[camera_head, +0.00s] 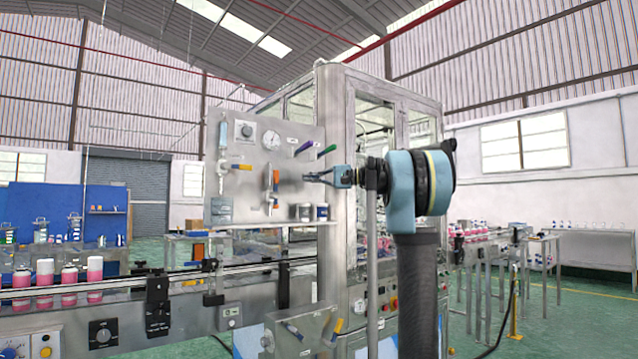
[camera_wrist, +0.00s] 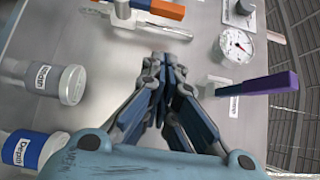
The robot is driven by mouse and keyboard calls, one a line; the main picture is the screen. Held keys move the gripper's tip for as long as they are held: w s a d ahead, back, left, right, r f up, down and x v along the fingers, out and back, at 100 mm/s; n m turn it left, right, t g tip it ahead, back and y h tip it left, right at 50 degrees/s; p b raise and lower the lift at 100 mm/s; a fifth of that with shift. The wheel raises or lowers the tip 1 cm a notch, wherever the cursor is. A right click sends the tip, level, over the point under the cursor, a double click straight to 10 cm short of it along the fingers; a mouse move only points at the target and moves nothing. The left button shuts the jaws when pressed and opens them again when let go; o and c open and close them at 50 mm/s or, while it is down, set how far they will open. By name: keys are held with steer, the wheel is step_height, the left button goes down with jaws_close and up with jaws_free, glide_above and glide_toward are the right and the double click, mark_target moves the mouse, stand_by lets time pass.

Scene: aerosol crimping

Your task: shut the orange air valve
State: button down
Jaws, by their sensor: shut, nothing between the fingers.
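An orange handle (camera_head: 276,178) stands roughly upright on a fitting on the steel panel, in the middle of its lower half. It also shows at the top edge of the wrist view (camera_wrist: 165,9), partly cut off, beside a bare metal part. A second, yellow-orange handle (camera_head: 242,167) lies level further left on the panel; I cannot tell for certain which one is the air valve. My gripper (camera_head: 308,176) is shut and empty, in front of the panel, right of the upright orange handle and apart from it. Its fingers (camera_wrist: 170,62) meet in the wrist view.
A purple handle (camera_head: 304,147) and a green handle (camera_head: 327,152) stick out above my gripper. A dial gauge (camera_head: 271,140) is above the orange handle. Two jars (camera_wrist: 62,84) (camera_wrist: 30,149) stand below my gripper on the panel's shelf. A conveyor with pink bottles (camera_head: 95,277) is lower left.

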steer(key=a, duration=0.2)
steer(key=s+a, duration=0.1)
steer(key=a, duration=0.4)
steer(key=shift+s+a, duration=0.2)
steer(key=shift+a, duration=0.15)
steer(key=shift+s+r, duration=0.1)
steer(key=shift+r, duration=0.05)
